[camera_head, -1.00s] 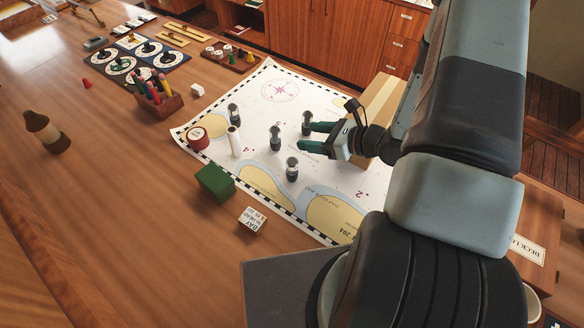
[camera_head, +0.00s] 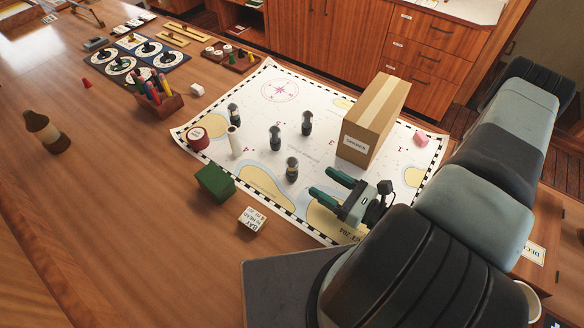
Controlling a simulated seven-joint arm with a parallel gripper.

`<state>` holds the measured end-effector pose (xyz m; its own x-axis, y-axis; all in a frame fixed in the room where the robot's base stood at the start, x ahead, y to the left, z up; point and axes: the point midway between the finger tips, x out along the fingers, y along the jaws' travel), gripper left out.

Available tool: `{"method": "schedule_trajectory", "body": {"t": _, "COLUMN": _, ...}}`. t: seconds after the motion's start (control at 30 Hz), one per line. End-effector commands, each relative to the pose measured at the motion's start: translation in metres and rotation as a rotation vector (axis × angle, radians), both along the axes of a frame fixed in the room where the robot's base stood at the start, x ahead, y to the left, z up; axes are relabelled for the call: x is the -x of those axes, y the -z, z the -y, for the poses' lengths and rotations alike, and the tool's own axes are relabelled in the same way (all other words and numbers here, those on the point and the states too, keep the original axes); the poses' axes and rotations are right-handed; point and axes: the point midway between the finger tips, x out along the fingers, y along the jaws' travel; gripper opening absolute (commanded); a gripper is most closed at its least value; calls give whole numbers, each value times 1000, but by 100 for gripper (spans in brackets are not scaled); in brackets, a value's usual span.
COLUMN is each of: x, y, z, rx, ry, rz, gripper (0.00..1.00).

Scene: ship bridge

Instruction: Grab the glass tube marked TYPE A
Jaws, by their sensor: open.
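Several small dark tubes with pale bands stand upright on the chart. One is at the back left (camera_head: 234,114), one in the middle (camera_head: 275,138), one to its right (camera_head: 307,124) and one nearer me (camera_head: 292,169). Their markings are too small to read, so I cannot tell which is TYPE A. My gripper (camera_head: 326,183) is open and empty over the front part of the chart, its fingers pointing left. It is to the right of and nearer than the nearest tube, apart from it.
A cardboard box (camera_head: 368,130) stands on the chart (camera_head: 330,95), right of the tubes. A white cylinder (camera_head: 234,142), red roll (camera_head: 197,138), green block (camera_head: 215,183) and calendar block (camera_head: 252,219) are to the left. A pink block (camera_head: 421,138) is at right.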

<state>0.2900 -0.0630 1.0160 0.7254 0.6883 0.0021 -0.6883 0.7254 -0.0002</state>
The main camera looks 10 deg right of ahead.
Motion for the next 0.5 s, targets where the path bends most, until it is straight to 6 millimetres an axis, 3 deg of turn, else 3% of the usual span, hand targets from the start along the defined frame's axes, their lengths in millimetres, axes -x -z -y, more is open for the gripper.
{"method": "schedule_trajectory", "body": {"t": 0.2, "x": -1, "y": 23, "z": -1, "rx": 1, "ry": -2, "rz": -1, "gripper": 63}}
{"method": "schedule_trajectory", "body": {"t": 0.5, "x": -33, "y": 24, "z": -31, "rx": 1, "ry": -4, "rz": 1, "gripper": 63}}
